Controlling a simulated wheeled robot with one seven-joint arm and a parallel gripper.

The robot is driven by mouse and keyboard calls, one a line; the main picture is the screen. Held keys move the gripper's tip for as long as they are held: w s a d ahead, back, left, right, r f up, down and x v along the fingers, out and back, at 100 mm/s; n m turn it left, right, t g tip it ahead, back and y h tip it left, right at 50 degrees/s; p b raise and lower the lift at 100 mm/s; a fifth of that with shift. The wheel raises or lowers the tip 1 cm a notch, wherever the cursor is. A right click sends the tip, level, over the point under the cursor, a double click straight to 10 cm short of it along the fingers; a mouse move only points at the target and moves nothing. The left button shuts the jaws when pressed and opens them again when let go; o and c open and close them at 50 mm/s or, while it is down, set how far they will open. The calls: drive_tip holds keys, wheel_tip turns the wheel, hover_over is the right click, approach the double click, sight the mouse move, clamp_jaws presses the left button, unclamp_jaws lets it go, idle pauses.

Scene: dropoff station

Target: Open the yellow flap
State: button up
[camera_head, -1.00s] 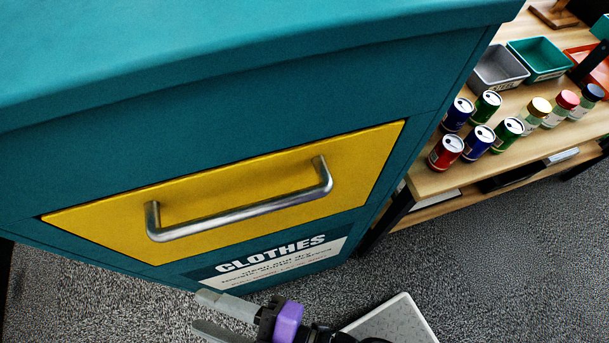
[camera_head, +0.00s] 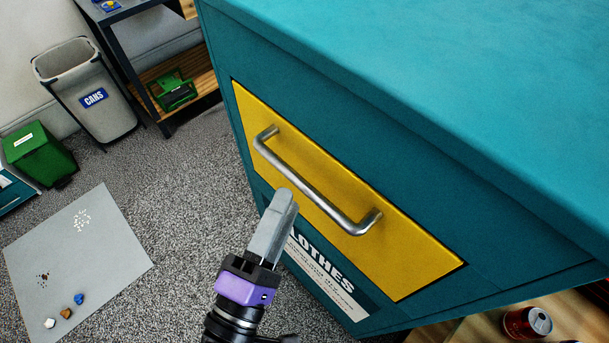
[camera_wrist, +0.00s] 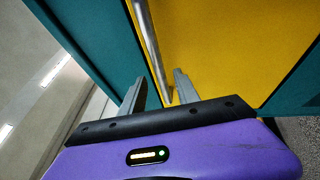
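The yellow flap (camera_head: 415,245) is on the front of a teal clothes bin (camera_head: 420,110) and looks closed, flush with the front. A silver bar handle (camera_head: 315,193) crosses the flap. My gripper (camera_head: 284,205) is in front of the bin, its fingertips close to the middle of the bar. In the wrist view, the fingers (camera_wrist: 160,90) are apart, and the bar (camera_wrist: 150,45) runs down toward the gap between them. I see no grip on it. I cannot tell whether the bar is between the fingertips or just beyond them.
A white CLOTHES label (camera_head: 325,275) is below the flap. A grey cans bin (camera_head: 85,90), a green bin (camera_head: 38,155) and a dark shelf (camera_head: 150,60) stand at left. A grey mat (camera_head: 75,255) with small debris lies on the carpet. A red can (camera_head: 527,323) shows bottom right.

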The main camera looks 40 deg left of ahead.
sight(297, 175)
drive_tip(key=p+x, duration=0.1)
drive_tip(key=x, duration=0.5)
drive_tip(key=shift+s, duration=0.1)
drive_tip(key=shift+c, duration=0.2)
clamp_jaws()
idle(1.1)
